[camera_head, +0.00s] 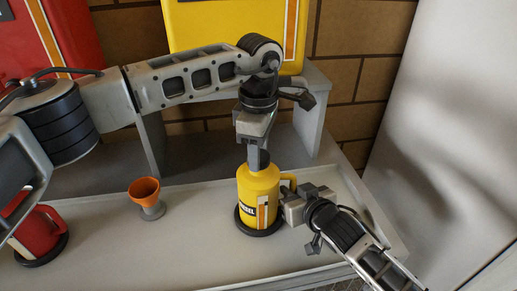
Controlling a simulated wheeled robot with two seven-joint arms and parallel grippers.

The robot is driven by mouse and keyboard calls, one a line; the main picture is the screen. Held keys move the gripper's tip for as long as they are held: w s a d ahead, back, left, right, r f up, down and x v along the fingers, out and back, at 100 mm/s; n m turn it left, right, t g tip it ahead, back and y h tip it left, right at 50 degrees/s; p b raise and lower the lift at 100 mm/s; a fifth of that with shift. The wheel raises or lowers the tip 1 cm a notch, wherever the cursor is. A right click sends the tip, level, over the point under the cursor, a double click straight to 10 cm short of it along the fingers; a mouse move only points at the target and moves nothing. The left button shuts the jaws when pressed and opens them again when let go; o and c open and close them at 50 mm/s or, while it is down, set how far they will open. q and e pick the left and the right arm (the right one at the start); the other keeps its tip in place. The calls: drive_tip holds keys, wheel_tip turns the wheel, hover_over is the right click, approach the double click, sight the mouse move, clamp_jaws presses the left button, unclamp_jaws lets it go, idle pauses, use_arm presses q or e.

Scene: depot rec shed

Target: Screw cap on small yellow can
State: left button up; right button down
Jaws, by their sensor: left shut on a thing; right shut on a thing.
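The small yellow can (258,200) stands upright on a dark round base on the grey tray. It has a dark label, a striped panel and a handle on its right. My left gripper (257,158) comes down from above and is shut right at the can's top. The cap is hidden by the gripper's fingers, so its seating cannot be told. My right gripper (287,197) reaches in from the lower right and is shut on the can's handle.
An orange funnel (144,191) stands to the left on the tray (185,240). A red can (40,234) stands at the lower left, partly behind my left arm. A grey shelf (312,125) carries larger yellow (205,22) and red cans behind. A pale panel is at right.

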use_arm(q)
drive_tip(key=m, duration=1.2)
drive_tip(key=shift+m, duration=0.4)
drive_tip(key=m, duration=1.2)
drive_tip(key=o, duration=0.9)
drive_tip(key=shift+o, duration=0.2)
drive_tip(key=shift+r, duration=0.1)
